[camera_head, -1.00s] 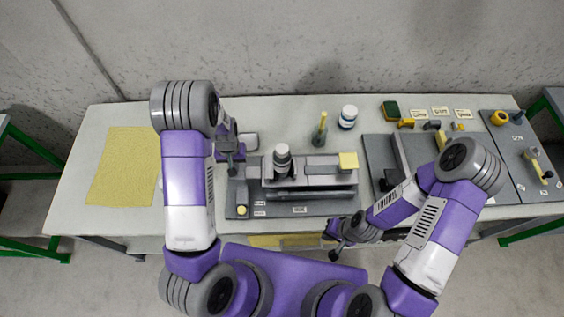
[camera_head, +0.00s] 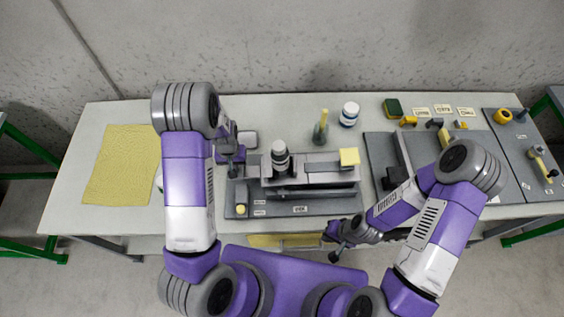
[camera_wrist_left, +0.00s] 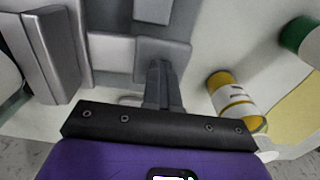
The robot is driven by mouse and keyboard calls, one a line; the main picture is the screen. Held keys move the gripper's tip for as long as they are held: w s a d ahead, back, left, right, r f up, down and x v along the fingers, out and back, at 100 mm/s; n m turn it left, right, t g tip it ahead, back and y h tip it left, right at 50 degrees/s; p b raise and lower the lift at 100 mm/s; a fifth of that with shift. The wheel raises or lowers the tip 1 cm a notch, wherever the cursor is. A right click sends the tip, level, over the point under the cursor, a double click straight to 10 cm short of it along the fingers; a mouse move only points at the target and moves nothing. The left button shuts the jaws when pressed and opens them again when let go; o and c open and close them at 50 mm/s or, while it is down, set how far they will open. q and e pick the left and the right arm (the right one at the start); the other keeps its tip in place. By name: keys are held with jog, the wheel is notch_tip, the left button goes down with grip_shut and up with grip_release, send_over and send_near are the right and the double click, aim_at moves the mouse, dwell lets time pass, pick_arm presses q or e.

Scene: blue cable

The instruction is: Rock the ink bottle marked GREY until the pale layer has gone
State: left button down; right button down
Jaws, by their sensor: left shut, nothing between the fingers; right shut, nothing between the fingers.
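My right gripper (camera_head: 337,250) is shut and empty at the table's front edge.
A white bottle with a blue band (camera_head: 349,115) and a green pot with a yellow handle (camera_head: 320,132) stand behind the fixture. A yellow mat (camera_head: 120,165) lies at left. Grey boards with yellow and dark parts (camera_head: 480,165) fill the right side.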

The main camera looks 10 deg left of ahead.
pick_arm(q)
jog(key=shift+d+f+b, duration=0.1)
jog(key=shift+f+b, duration=0.95)
jog(key=shift+f, duration=0.5)
jog(key=shift+r+p, duration=2.45)
jog(key=shift+r, duration=0.7)
jog(key=shift+f, duration=0.15)
jog(key=shift+f+b, duration=2.6)
jog(key=shift+f, duration=0.45)
jog(key=shift+r+p, duration=1.45)
jog(key=shift+r, duration=0.45)
jog(key=shift+r+p, duration=0.95)
jog(key=shift+r, duration=0.3)
notch_tip(320, 180, up, 10)
jog(key=p, duration=0.7)
jog(key=shift+p, duration=0.35)
